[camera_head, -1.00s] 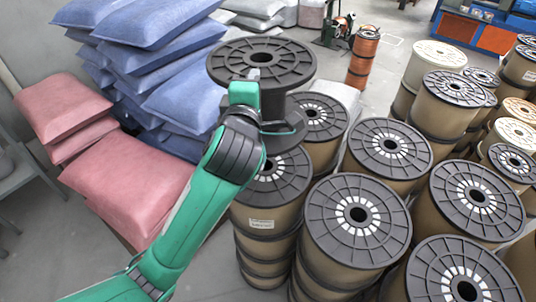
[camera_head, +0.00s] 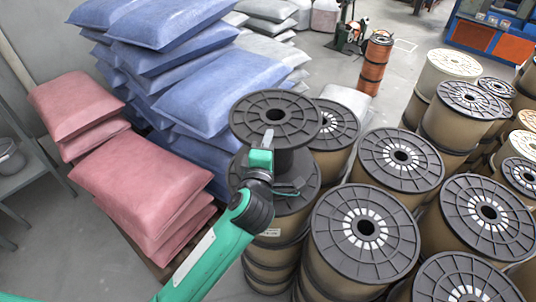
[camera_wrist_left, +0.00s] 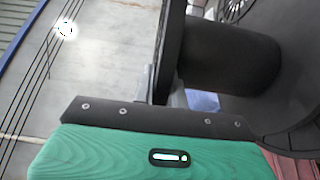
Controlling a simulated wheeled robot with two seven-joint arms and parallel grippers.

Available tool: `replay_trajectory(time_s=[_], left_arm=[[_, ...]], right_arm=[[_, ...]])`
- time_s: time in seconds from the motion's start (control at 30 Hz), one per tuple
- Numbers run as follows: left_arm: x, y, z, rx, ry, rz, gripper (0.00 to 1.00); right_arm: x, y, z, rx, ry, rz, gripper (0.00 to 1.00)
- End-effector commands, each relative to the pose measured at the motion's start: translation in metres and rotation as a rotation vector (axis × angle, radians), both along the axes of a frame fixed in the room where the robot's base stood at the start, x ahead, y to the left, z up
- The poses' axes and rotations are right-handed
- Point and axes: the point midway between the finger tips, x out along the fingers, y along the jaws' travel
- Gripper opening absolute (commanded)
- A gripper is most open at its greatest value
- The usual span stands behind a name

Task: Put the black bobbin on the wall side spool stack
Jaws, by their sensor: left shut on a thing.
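The black bobbin (camera_head: 275,112) is an empty spool with wide ribbed flanges, upright in the head view. My left gripper (camera_head: 268,142) is shut on the rim of its top flange. In the left wrist view the flange (camera_wrist_left: 178,40) runs between the fingers (camera_wrist_left: 160,88), with the dark core (camera_wrist_left: 228,56) to its right. The bobbin is over the leftmost spool stack (camera_head: 270,232), nearest the sacks; its lower flange lies over that stack's top. Whether it touches the stack I cannot tell. My right gripper is not in view.
Blue sacks (camera_head: 205,95) and pink sacks (camera_head: 145,180) are piled to the left, close to the arm. Several brown spools with black flanges (camera_head: 362,228) crowd the right.

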Motion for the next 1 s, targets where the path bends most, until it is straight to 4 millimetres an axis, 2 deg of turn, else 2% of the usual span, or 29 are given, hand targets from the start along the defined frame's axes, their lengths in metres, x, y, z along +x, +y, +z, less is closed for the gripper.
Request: replay_trajectory(time_s=[0.13,0.4,0.83,0.87,0.9,0.97,1.0], left_arm=[[0.0,0.0,-0.008,0.0,-0.004,0.001,0.0],[0.0,0.0,-0.042,0.0,-0.004,0.0,0.0],[0.0,0.0,-0.048,0.0,-0.005,-0.001,0.0],[0.0,0.0,-0.05,0.0,0.0,0.0,0.17],[0.0,0.0,-0.05,0.0,-0.001,0.0,0.25],[0.0,0.0,-0.05,0.0,-0.001,0.0,0.35],[0.0,0.0,-0.05,0.0,-0.001,0.0,0.35]], right_arm=[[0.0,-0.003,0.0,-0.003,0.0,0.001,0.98],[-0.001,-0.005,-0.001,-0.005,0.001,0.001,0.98],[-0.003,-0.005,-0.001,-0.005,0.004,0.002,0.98],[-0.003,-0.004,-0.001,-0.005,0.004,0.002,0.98],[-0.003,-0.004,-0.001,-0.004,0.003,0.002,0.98],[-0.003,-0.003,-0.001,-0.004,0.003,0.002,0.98],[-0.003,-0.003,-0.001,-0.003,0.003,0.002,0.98]])
